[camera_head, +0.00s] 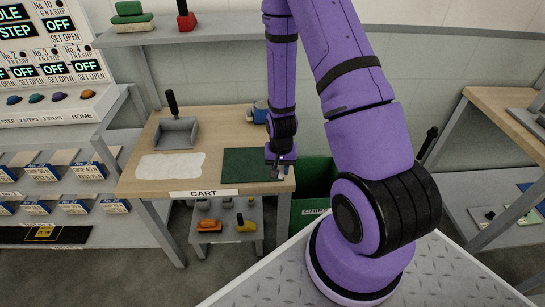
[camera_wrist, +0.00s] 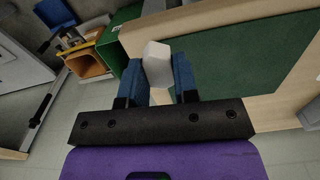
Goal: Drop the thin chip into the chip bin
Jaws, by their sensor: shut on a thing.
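My gripper (camera_wrist: 160,75) is shut on a small pale grey-white piece, the thin chip (camera_wrist: 157,62), held between its blue fingers. In the head view my gripper (camera_head: 281,174) is over the right front part of the cart top, near its edge; the chip cannot be made out clearly there. The green chip bin (camera_head: 310,208), with a partly hidden label, stands on the floor just right of the cart, partly behind my arm. In the wrist view the bin (camera_wrist: 120,40) is left of the chip, beyond the wooden edge.
The wooden cart (camera_head: 140,187) carries a green mat (camera_head: 238,166), a white sheet (camera_head: 170,166) and a grey dustpan (camera_head: 177,132). A low shelf with orange and yellow items (camera_head: 208,226) is below. A control panel and shelves stand left, a table right.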

